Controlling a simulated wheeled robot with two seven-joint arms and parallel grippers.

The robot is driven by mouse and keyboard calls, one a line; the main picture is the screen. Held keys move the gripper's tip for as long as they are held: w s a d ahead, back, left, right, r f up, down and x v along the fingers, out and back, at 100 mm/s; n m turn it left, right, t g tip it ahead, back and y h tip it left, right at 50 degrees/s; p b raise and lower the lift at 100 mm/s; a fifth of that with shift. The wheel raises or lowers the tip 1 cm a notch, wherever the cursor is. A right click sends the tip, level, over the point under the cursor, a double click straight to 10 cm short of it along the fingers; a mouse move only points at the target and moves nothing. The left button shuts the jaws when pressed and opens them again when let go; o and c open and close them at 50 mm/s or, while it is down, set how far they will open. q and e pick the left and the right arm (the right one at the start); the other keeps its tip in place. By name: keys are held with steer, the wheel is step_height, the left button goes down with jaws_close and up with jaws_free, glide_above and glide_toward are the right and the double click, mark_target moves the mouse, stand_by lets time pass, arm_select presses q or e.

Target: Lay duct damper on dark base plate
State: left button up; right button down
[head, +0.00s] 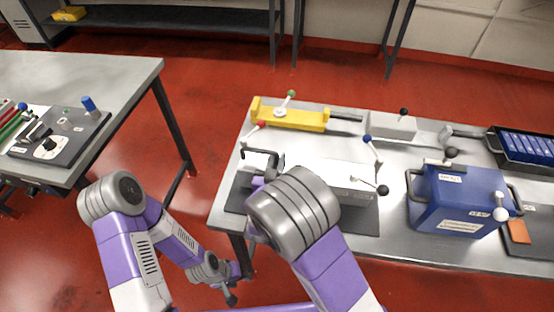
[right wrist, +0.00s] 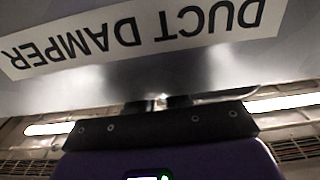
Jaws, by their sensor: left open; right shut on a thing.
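The duct damper (head: 335,175) is a pale grey box with a dark handle at its left end, over the dark base plate (head: 362,222) on the right-hand table. I cannot tell whether it rests on the plate or hangs just above it. My right gripper (head: 258,182) is shut on the duct damper at its left end, mostly hidden behind my right forearm. In the right wrist view the duct damper (right wrist: 205,70) fills the top, its label upside down, close above the jaws (right wrist: 158,103). My left gripper (head: 231,297) is open and empty, low beside the table's front.
A yellow fixture (head: 290,118) stands behind the damper. A blue labelled box (head: 455,200) stands to its right, with bare table between. A dark tray of blue items (head: 525,148) is at far right. The left table (head: 125,75) holds a panel (head: 65,135). Red floor separates the tables.

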steer(key=shift+f+b, duration=0.35)
steer(key=c, duration=1)
jaws_free()
steer(key=shift+o, duration=0.2)
steer(key=shift+f, duration=0.1)
